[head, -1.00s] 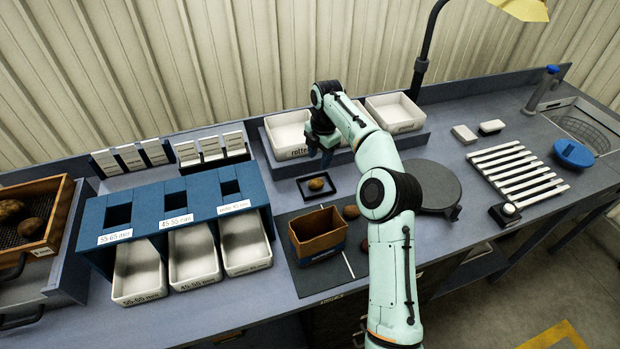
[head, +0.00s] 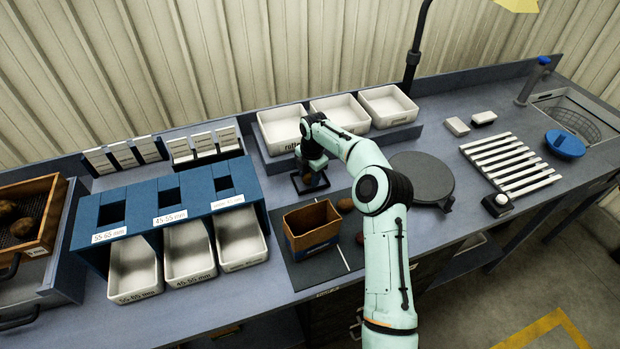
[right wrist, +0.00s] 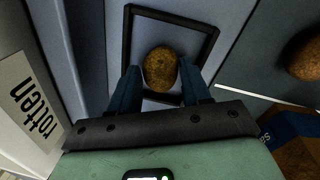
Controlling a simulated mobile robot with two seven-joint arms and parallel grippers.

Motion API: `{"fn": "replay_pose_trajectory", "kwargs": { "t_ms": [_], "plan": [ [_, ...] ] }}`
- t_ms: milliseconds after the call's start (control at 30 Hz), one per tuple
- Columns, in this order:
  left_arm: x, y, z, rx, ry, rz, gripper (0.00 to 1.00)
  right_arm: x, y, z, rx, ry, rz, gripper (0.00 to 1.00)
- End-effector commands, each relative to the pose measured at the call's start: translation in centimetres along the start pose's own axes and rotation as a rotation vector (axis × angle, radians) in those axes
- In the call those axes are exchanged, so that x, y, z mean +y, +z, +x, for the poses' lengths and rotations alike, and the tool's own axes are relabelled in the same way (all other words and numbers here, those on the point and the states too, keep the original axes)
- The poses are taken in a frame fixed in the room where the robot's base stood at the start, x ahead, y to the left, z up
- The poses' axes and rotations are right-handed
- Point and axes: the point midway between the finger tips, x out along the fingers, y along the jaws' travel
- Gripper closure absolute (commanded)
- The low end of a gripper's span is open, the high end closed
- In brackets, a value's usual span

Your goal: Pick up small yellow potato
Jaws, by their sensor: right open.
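A small yellow-brown potato (right wrist: 160,67) lies in a shallow dark-rimmed square tray (right wrist: 127,35) in the right wrist view. My right gripper (right wrist: 158,82) is open, with its two blue fingers on either side of the potato near its lower half. I cannot tell whether the fingers touch it. In the head view my right gripper (head: 311,176) hangs over the tray and largely hides the potato. My left gripper is not in view.
White bins (head: 283,130) line the back, one marked "rotten". A round dark plate (head: 422,178) is to the right.

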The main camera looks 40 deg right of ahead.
Motion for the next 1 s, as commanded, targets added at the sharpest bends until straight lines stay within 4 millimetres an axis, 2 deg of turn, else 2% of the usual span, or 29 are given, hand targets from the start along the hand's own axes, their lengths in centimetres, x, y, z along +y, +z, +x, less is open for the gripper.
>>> {"fn": "replay_pose_trajectory", "kwargs": {
  "t_ms": [100,167,200,233,567,667,1000],
  "plan": [
    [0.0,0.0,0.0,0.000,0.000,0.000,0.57,0.0,0.0,0.0,0.000,0.000,0.000,0.53],
    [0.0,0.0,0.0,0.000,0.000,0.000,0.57,0.0,0.0,0.0,0.000,0.000,0.000,0.72],
    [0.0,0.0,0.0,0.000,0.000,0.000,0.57,0.0,0.0,0.0,0.000,0.000,0.000,0.85],
    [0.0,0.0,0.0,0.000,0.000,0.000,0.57,0.0,0.0,0.0,0.000,0.000,0.000,0.89],
    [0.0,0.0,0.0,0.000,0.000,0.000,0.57,0.1,0.0,-0.5,-0.001,0.001,0.000,0.90],
    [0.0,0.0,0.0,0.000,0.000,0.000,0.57,0.3,0.0,-1.9,-0.002,0.003,0.001,0.90],
    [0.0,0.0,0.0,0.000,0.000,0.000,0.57,0.9,0.0,-8.3,-0.002,0.003,0.000,0.90]
  ]
}}
